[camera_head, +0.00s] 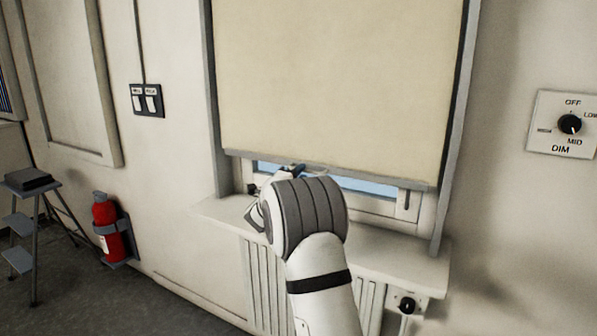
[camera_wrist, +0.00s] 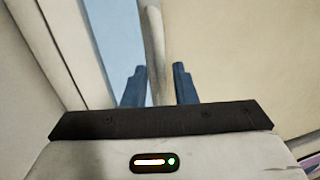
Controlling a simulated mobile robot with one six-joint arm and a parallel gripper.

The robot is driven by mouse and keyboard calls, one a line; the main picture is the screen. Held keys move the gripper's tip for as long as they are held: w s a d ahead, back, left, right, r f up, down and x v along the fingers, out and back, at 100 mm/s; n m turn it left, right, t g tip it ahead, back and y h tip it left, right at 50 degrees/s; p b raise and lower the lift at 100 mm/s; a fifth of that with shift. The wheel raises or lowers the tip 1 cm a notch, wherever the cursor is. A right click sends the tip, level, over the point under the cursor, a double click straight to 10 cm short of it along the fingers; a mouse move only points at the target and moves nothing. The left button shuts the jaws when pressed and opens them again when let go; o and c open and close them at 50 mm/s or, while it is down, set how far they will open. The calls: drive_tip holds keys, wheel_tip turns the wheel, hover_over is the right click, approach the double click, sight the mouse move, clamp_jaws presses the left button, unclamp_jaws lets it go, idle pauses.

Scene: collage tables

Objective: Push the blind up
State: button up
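The cream blind (camera_head: 335,75) hangs over most of the window, and its grey bottom rail (camera_head: 385,178) is slightly above the sill. A strip of blue glass (camera_head: 365,184) shows below the rail. My gripper (camera_head: 293,170) is at the rail, left of its middle, mostly hidden behind my wrist in the head view. In the wrist view my gripper (camera_wrist: 159,78) has its two dark blue fingers apart. The rail (camera_wrist: 154,40) runs into the gap between them, with blind fabric (camera_wrist: 225,50) at right and glass (camera_wrist: 105,35) at left. Small gaps show beside the rail; contact is unclear.
The window sill (camera_head: 410,258) juts out under my wrist, above a radiator (camera_head: 262,285) with a knob (camera_head: 407,304). A dimmer (camera_head: 563,122) is on the right wall. Light switches (camera_head: 147,100), a fire extinguisher (camera_head: 108,228) and a step stool (camera_head: 30,220) are at left.

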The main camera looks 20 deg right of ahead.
sight(308, 168)
drive_tip(key=shift+x, duration=1.3)
clamp_jaws()
